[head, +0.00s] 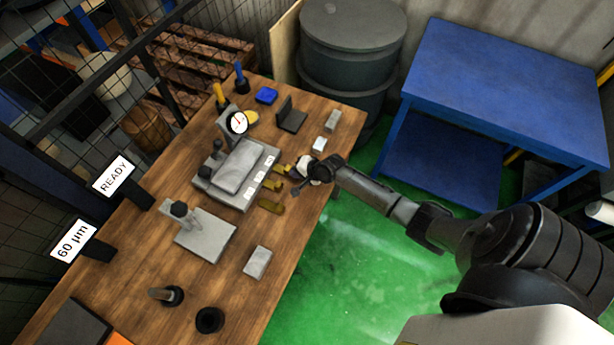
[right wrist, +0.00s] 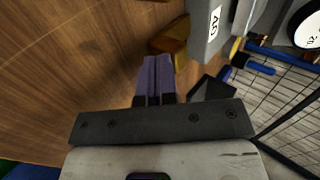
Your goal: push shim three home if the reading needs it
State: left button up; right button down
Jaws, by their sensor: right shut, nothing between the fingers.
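A grey fixture (head: 232,172) stands on the wooden table, with several white number labels along its right side. Brass shims stick out from this side: one near the far end (head: 285,168), one in the middle (head: 272,185) and one nearer (head: 271,206). The label digits are too small to tell which is shim three. My right gripper (head: 298,187) is shut and empty, just right of the shims. In the right wrist view, its fingers (right wrist: 157,75) point toward a brass shim (right wrist: 172,42) below a white label; contact cannot be told. My left gripper is out of view.
A sign reads 60 µm (head: 73,241) and another reads READY (head: 115,176). A dial gauge (head: 238,122) stands behind the fixture. A grey plate with a post (head: 206,235) and a grey block (head: 257,262) lie nearer. Green floor is open right of the table.

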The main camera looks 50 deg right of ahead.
jog(key=shift+s+r+p, duration=0.15)
jog(key=shift+s+p, duration=0.3)
jog(key=shift+s, duration=0.05)
jog(key=s, duration=0.1)
jog(key=s+p, duration=0.1)
jog(key=s, duration=0.1)
jog(key=shift+s+d+p, duration=0.15)
jog(key=shift+d+p, duration=0.15)
jog(key=shift+d, duration=0.1)
jog(key=p+v, duration=0.1)
jog(key=v, duration=0.7)
jog(key=shift+s+r, duration=0.1)
jog(key=shift+s, duration=0.05)
jog(key=shift+s+d+r, duration=0.15)
jog(key=shift+s+r, duration=0.25)
jog(key=shift+r, duration=0.05)
